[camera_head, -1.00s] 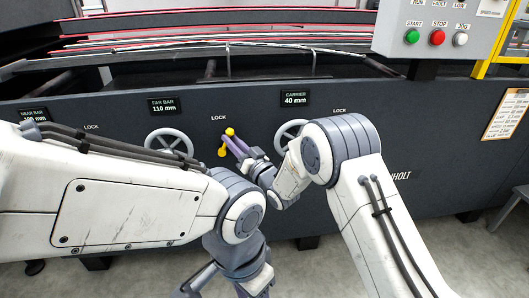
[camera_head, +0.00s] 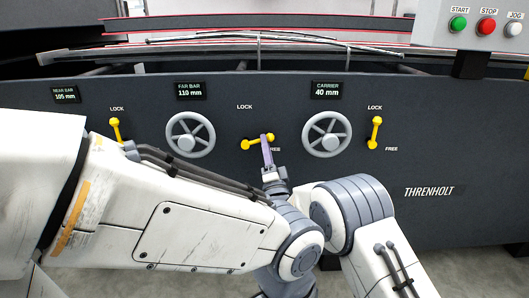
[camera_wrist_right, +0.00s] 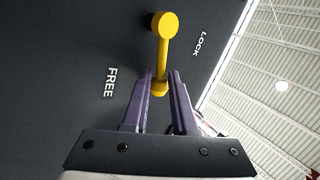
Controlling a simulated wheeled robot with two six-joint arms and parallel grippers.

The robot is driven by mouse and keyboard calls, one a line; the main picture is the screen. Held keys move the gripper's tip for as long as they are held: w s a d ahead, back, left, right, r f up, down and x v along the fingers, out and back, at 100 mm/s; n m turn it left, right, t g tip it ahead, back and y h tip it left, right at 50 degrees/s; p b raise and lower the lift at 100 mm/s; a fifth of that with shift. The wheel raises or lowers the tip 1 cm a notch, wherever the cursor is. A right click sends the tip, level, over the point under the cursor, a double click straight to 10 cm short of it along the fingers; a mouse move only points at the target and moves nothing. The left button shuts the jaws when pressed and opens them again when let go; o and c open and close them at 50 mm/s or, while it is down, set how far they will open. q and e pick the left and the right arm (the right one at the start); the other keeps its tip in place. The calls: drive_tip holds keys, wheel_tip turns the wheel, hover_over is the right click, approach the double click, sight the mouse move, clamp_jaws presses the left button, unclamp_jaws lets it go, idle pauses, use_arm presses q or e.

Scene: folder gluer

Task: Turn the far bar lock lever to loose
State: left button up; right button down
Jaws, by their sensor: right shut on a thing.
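The far bar lock lever (camera_head: 250,144) is yellow and sits on the dark panel between two grey handwheels. It lies nearly level, its arm pointing right toward the FREE mark. My right gripper (camera_head: 267,145) is at the lever's right end and covers part of it. In the right wrist view, the lever (camera_wrist_right: 163,58) runs down between the purple fingers (camera_wrist_right: 161,95), which are shut on its near end. The FREE label (camera_wrist_right: 110,82) is left of it and LOCK (camera_wrist_right: 201,43) is right. My left arm crosses the lower left of the head view; its gripper is out of view.
The far bar handwheel (camera_head: 190,135) is left of the lever and the carrier handwheel (camera_head: 326,134) right. Two other yellow levers, near bar (camera_head: 116,130) and carrier (camera_head: 375,133), point up toward LOCK. A button box (camera_head: 480,28) is at the upper right.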

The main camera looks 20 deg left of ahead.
drive_tip(key=shift+w+d+f+m+t+h+b, duration=0.15)
drive_tip(key=shift+m+t+h+b, duration=0.2)
drive_tip(key=shift+m+h, duration=0.3)
drive_tip(key=shift+s+d+f+m+t+h+b, duration=0.1)
drive_tip(key=shift+m+t+h+b, duration=0.3)
drive_tip(key=shift+m, duration=0.45)
drive_tip(key=shift+w, duration=0.1)
drive_tip(key=c, duration=0.7)
unclamp_jaws()
drive_tip(key=shift+d, duration=0.1)
drive_tip(key=shift+f, duration=0.1)
drive_tip(key=b+v, duration=0.4)
drive_tip(key=v, duration=0.6)
drive_tip(key=shift+s+f, duration=0.1)
drive_tip(key=shift+s, duration=0.2)
